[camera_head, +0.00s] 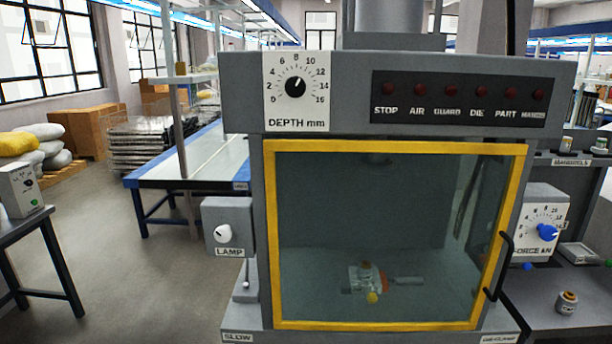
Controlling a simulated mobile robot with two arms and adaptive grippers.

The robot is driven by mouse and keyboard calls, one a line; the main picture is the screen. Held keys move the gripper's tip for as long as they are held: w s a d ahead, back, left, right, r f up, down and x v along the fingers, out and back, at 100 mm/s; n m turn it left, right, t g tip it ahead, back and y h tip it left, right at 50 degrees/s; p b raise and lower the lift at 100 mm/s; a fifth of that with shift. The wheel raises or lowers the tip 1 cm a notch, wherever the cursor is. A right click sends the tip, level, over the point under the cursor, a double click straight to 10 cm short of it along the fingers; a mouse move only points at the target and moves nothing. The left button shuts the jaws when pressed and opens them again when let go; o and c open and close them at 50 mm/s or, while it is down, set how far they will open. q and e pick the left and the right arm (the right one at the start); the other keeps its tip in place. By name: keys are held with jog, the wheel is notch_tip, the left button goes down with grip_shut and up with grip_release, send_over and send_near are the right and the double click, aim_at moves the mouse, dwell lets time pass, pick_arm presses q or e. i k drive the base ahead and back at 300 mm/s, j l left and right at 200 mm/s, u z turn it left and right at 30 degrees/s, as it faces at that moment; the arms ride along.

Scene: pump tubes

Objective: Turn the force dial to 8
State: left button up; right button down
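The force dial is a blue knob (546,232) on a white scale plate marked FORCE kN. It is on the front of a grey box (544,195) to the right of the machine's glass door. The knob is small here, and its exact reading is hard to tell; its longer part seems to point to the right side of the scale. Part of the plate's left side is close to the door handle. Neither of my grippers is in view.
The yellow-framed door (395,325) is shut, with a black handle (499,267) left of the dial. A depth dial (295,87) and a row of dark red lamps (463,91) are above. A lamp switch (223,233) is left. A small jar (567,302) stands below the dial.

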aim_at(547, 233)
jog(key=z, duration=1.4)
